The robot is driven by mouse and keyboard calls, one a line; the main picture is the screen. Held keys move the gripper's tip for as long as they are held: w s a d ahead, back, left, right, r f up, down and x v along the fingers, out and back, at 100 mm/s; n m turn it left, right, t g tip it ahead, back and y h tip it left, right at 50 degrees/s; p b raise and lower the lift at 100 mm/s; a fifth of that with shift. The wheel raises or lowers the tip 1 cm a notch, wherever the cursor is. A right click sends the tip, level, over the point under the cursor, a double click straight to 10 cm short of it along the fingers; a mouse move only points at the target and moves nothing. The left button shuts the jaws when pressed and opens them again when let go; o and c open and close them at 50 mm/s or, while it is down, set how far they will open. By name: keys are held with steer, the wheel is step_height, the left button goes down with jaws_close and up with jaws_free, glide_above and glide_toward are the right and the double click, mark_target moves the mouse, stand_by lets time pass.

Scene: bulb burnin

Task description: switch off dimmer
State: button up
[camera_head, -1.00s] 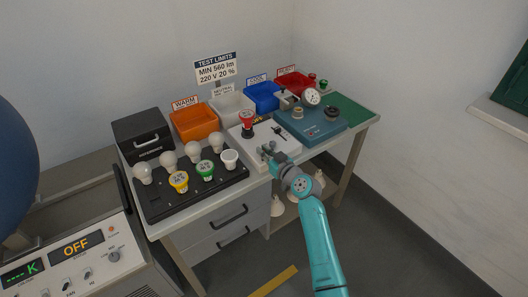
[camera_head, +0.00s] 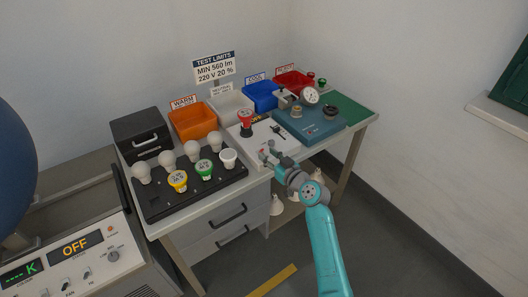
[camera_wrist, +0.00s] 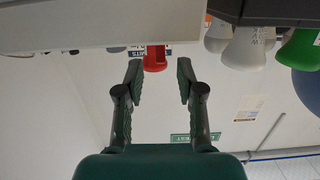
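A white unit (camera_head: 256,139) stands at the front of the bench. It carries a red bulb-shaped piece in a dark holder (camera_head: 246,122) and a small dark lever-like part (camera_head: 278,129), perhaps the dimmer control; its setting is too small to read. My gripper (camera_head: 265,156) is at the unit's front edge, partly over it in the head view; contact cannot be told. In the wrist view my gripper (camera_wrist: 160,78) has its two fingers spread with nothing between them. Beyond them the red piece (camera_wrist: 155,58) shows upside down below the pale unit's edge (camera_wrist: 100,24).
A black tray (camera_head: 165,207) with several bulbs lies left of the unit. A blue-green device with a gauge (camera_head: 325,127) stands to the right. Orange (camera_head: 205,128), white and blue (camera_head: 264,105) and red bins line the back. An instrument panel reads OFF (camera_head: 76,246).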

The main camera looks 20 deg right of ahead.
steer(key=f+v, duration=0.1)
steer(key=v, duration=0.7)
steer(key=shift+r, duration=0.45)
steer(key=shift+s, duration=0.15)
steer(key=s+a+f+m+h, duration=0.15)
steer(key=s+f, duration=0.25)
steer(key=s, duration=0.5)
steer(key=s+a+f+m+g+h, duration=0.15)
steer(key=s+f, duration=0.25)
steer(key=s, duration=0.5)
steer(key=s+f+m+h, duration=0.15)
steer(key=s+f, duration=0.25)
steer(key=s, duration=0.6)
steer(key=a+r+v, duration=0.1)
steer(key=v, duration=1.2)
steer(key=w+a+r+v, duration=0.1)
steer(key=a+r+v, duration=0.1)
steer(key=v, duration=1.1)
steer(key=shift+s+r+n+h, duration=0.3)
steer(key=shift+r+n+h, duration=0.05)
steer(key=shift+r+n, duration=0.1)
